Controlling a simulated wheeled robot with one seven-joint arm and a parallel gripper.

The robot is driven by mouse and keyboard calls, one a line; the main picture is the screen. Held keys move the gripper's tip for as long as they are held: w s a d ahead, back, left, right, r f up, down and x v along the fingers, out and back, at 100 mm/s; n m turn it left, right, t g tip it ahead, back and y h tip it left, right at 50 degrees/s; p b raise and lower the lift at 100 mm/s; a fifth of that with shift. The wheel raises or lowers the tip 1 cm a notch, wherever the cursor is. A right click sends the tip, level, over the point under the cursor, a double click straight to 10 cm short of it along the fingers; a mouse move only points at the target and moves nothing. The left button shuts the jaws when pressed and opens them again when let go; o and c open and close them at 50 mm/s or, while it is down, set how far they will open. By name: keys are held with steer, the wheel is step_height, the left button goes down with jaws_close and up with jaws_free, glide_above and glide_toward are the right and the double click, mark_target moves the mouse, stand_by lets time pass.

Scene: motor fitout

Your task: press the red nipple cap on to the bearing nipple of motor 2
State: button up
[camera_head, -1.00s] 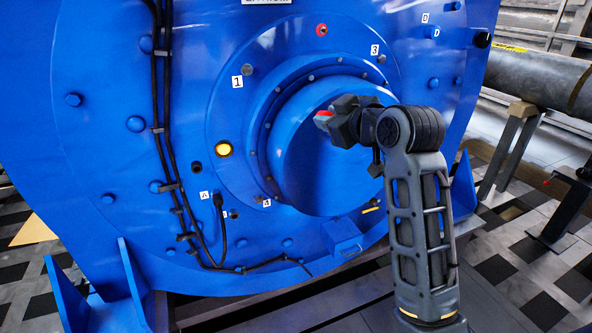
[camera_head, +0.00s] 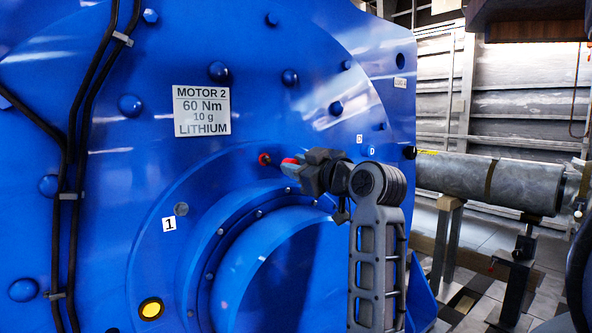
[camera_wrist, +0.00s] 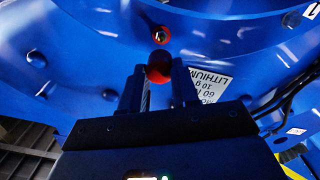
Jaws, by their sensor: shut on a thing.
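The red nipple cap (camera_wrist: 158,68) is a small red round piece held between the fingers of my gripper (camera_wrist: 158,86) in the wrist view. In the head view the cap (camera_head: 289,161) shows as red at the tip of my gripper (camera_head: 294,167). The bearing nipple (camera_head: 264,159) is a small fitting with a red surround on the blue face of motor 2 (camera_head: 330,185), left of the gripper tip. In the wrist view the nipple (camera_wrist: 160,35) lies just beyond the cap, with a pale centre. The cap is apart from it in the picture; the exact gap cannot be told.
A white plate (camera_head: 202,111) reads "MOTOR 2, 60 Nm, 10 g, LITHIUM". Bolts stud the motor face, and black cables (camera_head: 84,150) run down its left. The round bearing housing (camera_head: 290,270) bulges out below the gripper. A grey shaft (camera_head: 490,180) rests on supports at right.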

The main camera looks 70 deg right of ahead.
mark_target(269, 160)
steer(key=shift+f, duration=0.1)
steer(key=shift+x, duration=2.85)
steer(key=shift+p+x, duration=0.45)
steer(key=shift+x, duration=1.05)
steer(key=o, duration=1.1)
steer(key=shift+w+a, duration=0.1)
steer(key=shift+w, duration=0.05)
steer(key=shift+c, duration=0.2)
steer(key=b+v, duration=0.1)
steer(key=v, duration=0.7)
steer(key=shift+w, duration=0.1)
